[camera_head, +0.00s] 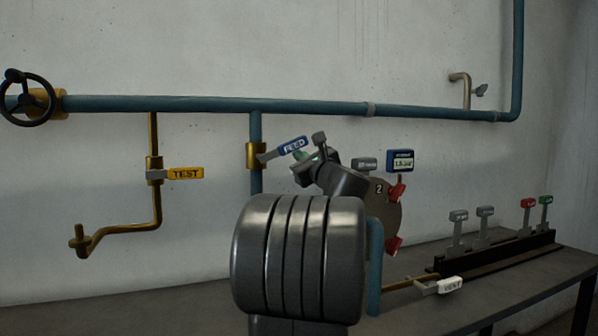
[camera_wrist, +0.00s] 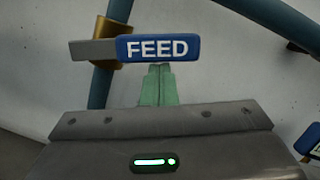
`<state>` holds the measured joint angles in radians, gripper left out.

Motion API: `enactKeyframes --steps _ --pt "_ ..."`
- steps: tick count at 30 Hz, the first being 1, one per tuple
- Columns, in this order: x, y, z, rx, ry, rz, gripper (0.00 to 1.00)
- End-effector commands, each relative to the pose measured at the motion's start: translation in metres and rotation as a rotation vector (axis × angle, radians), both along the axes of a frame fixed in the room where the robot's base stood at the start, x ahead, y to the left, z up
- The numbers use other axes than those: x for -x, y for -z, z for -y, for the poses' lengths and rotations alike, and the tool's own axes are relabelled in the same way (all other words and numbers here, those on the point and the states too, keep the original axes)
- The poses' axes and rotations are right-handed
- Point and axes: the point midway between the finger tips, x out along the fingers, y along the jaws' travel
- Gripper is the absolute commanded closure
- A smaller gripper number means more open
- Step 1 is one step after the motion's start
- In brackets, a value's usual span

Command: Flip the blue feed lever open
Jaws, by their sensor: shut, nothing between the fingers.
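The blue FEED lever (camera_head: 293,146) sticks out to the right from a brass valve (camera_head: 256,155) on a vertical blue pipe, tilted slightly upward in the head view. In the wrist view the FEED lever (camera_wrist: 158,48) lies across the picture, its grey shank to the left, the brass valve (camera_wrist: 108,32) behind it. My gripper (camera_head: 305,158) is close to the lever, just below its right end. In the wrist view my gripper's green fingers (camera_wrist: 158,84) are shut and empty, with their tips just under the lever's lettering. I cannot tell whether they touch it.
A yellow TEST lever (camera_head: 184,173) sits on a brass pipe to the left. A blue display (camera_head: 402,161) and red-handled parts (camera_head: 393,244) are right of my arm. A white VENT lever (camera_head: 449,285) is low right. A black rack (camera_head: 500,258) holds several small levers.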

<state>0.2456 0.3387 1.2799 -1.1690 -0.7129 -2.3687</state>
Motion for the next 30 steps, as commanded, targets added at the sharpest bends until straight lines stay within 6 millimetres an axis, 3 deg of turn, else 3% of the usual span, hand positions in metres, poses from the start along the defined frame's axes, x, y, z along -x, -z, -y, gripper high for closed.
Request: enactKeyframes --steps 15,23,30 --pt "0.005 -0.042 -0.013 0.46 -0.003 0.153 1.0" --pt "0.009 -0.06 -0.026 0.484 -0.003 0.16 1.0" --pt "0.013 -0.071 -0.038 0.603 -0.003 0.199 1.0"
